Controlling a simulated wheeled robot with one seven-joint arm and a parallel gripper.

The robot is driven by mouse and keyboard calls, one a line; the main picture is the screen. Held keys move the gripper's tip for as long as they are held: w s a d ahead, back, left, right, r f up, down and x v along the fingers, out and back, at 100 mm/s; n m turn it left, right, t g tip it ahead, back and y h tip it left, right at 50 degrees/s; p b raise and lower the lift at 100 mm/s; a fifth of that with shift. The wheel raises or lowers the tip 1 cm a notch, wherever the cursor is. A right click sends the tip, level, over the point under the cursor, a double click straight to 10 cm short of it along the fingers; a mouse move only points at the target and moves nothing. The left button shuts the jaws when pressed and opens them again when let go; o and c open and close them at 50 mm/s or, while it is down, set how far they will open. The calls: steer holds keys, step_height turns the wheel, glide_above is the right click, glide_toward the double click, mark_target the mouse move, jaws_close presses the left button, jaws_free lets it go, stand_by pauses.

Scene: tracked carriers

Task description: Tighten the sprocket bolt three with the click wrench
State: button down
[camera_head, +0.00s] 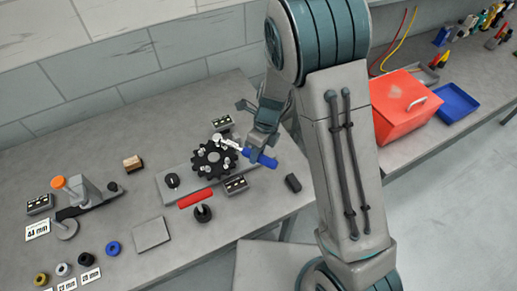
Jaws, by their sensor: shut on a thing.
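The black sprocket (212,161) lies on a grey plate (171,194) on the workbench, with several bolt heads standing on it. I cannot tell whether the head sits on a bolt, or which bolt is number three.
A red-handled tool (195,198) and a black knob (203,213) lie in front of the sprocket. A clamp-like fixture with an orange knob (59,182) stands at left. Coloured rings and label cards line the front left. A red box (405,105) and blue tray (457,103) are at right.

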steer(key=shift+w+d, duration=0.1)
steer(key=shift+w, duration=0.2)
stand_by(0.4)
steer(key=shift+r, duration=0.15)
steer(key=shift+r, duration=1.8)
